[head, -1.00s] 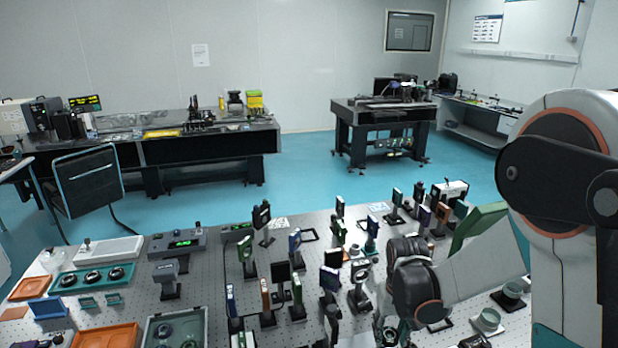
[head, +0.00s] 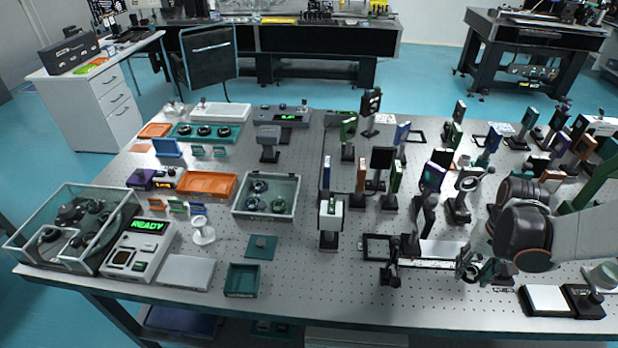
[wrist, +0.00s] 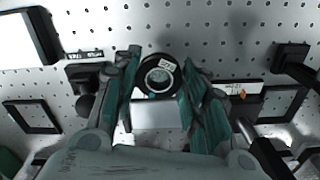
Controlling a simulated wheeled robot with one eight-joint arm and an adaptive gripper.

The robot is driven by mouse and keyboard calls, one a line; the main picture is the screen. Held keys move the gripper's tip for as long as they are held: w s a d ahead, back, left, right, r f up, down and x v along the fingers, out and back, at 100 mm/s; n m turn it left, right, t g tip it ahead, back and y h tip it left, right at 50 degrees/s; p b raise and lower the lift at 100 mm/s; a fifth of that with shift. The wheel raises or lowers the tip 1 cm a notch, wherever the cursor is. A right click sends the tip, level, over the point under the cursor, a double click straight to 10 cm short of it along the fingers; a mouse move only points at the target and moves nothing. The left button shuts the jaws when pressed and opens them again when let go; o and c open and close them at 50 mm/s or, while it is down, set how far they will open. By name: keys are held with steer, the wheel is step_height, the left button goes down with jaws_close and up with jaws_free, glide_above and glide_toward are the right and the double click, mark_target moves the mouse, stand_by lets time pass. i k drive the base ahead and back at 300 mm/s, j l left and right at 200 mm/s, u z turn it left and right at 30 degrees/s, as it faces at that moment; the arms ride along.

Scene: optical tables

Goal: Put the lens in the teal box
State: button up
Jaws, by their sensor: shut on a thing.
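The lens (wrist: 160,76) is a round glass in a black ring mount with a small white label. It sits between the teal fingers of my gripper (wrist: 162,84) in the wrist view, and the gripper is shut on it. In the head view the lens (head: 467,264) shows as a dark ring at the tips of my gripper (head: 482,268), low over the right part of the table. The teal box (head: 242,281) is small, open-topped and looks empty. It stands near the table's front edge, well left of my gripper.
Between them stand a rail with mounts (head: 430,263) and a white-faced post mount (head: 331,219). A flat teal square (head: 261,246) lies behind the box. A silver plate (head: 186,271) and a READY device (head: 140,252) are to its left. Bare table lies right of the box.

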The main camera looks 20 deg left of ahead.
mark_target(245, 281)
steer(key=k+u, duration=0.15)
steer(key=k, duration=0.5)
steer(key=i+j+u, duration=0.1)
steer(key=u, duration=0.25)
steer(key=i+u, duration=0.2)
steer(key=u, duration=0.15)
steer(key=i+j+u, duration=0.1)
steer(key=u, duration=0.25)
